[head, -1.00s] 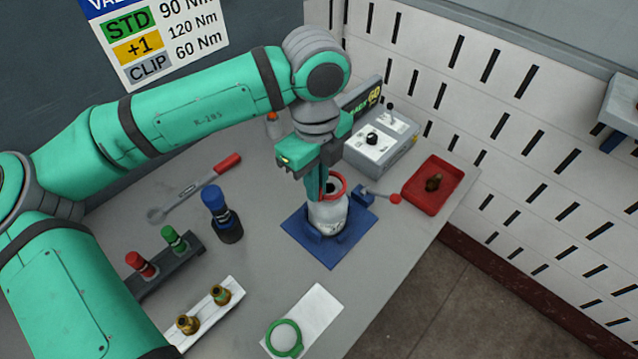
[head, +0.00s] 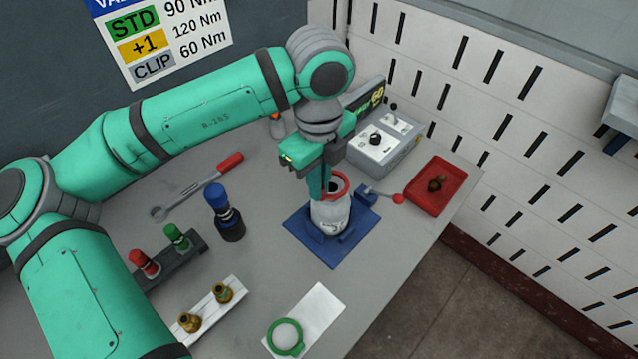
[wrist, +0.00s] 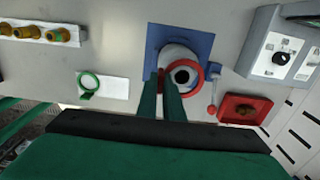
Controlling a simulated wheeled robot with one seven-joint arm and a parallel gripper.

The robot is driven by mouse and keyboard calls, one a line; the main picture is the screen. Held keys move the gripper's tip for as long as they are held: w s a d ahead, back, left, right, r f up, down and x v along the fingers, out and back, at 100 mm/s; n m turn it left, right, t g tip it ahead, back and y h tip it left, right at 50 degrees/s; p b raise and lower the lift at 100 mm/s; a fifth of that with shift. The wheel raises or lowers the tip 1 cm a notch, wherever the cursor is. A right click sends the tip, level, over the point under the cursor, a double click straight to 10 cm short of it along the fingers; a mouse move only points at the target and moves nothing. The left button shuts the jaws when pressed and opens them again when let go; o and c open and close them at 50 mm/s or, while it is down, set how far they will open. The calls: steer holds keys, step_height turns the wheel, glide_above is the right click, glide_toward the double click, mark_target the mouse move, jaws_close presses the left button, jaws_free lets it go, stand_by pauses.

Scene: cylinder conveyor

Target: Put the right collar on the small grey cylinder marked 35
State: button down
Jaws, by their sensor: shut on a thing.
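The small grey-white cylinder (head: 330,217) stands upright in a blue fixture (head: 310,248); its marking is too small to read. The red collar (head: 345,182) is at the cylinder's top, and in the wrist view it shows as a ring (wrist: 197,82) around the dark opening. I cannot tell whether it is fully seated. My gripper (head: 325,192) points down and is shut on the near-left side of the red collar; its fingers hide part of it. The green collar (head: 299,349) lies on a white plate (head: 318,307), and also shows in the wrist view (wrist: 88,95).
A grey control box (head: 385,150) and a red tray (head: 455,190) with a brass part stand right of the fixture. A blue-capped bottle (head: 229,228), a wrench (head: 190,191) and racks of small fittings (head: 182,258) are to the left. A blue clamp with a red knob (head: 397,199) is close by.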

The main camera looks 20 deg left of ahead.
steer(key=shift+w+f, duration=0.15)
steer(key=shift+f, duration=0.2)
steer(key=shift+d+f, duration=0.1)
steer(key=shift+f, duration=0.05)
steer(key=shift+a+f, duration=0.2)
steer(key=shift+f, duration=0.2)
steer(key=shift+d+f, duration=0.1)
steer(key=shift+f, duration=0.5)
steer(key=c, duration=1.8)
jaws_free()
steer(key=shift+f, duration=0.1)
steer(key=shift+d, duration=0.15)
